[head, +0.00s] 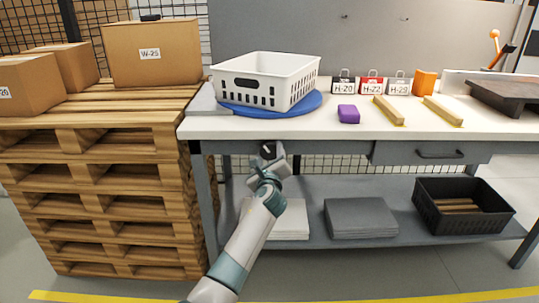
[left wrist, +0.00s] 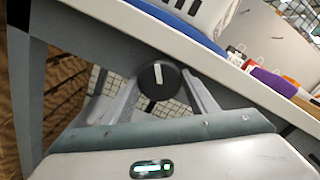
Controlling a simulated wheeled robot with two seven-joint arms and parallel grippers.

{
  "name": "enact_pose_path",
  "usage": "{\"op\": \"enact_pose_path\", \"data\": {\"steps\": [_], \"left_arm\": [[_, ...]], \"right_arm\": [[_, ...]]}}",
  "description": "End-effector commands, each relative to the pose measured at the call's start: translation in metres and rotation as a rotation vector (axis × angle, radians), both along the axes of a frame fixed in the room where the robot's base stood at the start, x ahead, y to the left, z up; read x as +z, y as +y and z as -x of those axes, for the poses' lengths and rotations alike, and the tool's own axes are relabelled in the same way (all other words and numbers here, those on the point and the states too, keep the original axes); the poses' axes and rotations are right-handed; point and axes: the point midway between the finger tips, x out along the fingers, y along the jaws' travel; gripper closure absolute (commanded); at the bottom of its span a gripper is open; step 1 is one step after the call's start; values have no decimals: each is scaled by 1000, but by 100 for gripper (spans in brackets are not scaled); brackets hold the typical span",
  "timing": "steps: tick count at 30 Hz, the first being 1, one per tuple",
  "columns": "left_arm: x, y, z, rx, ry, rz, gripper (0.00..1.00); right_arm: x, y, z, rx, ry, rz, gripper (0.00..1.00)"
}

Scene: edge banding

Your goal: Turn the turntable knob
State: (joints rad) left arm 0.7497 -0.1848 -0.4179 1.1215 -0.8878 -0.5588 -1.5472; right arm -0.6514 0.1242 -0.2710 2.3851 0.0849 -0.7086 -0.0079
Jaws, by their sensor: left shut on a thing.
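The turntable knob (left wrist: 158,80) is a round black dial with a white mark, on the front of the workbench just below the tabletop. In the left wrist view it sits between the two fingers of my left gripper (left wrist: 155,88). In the head view my left gripper (head: 268,158) is at the knob and partly hides it. The left gripper is shut on the knob. The blue turntable (head: 275,109) lies on the bench above, with a white basket (head: 262,78) on it. My right gripper is not in view.
Pallets (head: 95,180) with cardboard boxes (head: 150,52) stand left of the bench. A purple block (head: 348,114), wooden strips and tagged items are on the tabletop (head: 320,125). A drawer (head: 440,153) is to the right. A black crate (head: 462,207) and grey stacks sit on the lower shelf.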

Motion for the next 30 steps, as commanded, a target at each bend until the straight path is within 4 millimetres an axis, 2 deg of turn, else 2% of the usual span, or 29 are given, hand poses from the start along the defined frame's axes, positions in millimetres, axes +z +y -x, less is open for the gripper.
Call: {"op": "enact_pose_path", "data": {"steps": [9, 10, 12, 23, 30], "left_arm": [[-1, 0, 0, 1, 2, 1, 69], [-2, 0, 0, 1, 2, 1, 42], [-1, 0, 0, 1, 2, 1, 28], [0, 0, 0, 0, 0, -11, 28], [0, 0, 0, 0, -1, -106, 28]], "right_arm": [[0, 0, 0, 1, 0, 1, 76], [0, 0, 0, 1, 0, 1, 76], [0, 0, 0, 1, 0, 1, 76], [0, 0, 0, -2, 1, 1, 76], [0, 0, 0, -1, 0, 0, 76]]}}
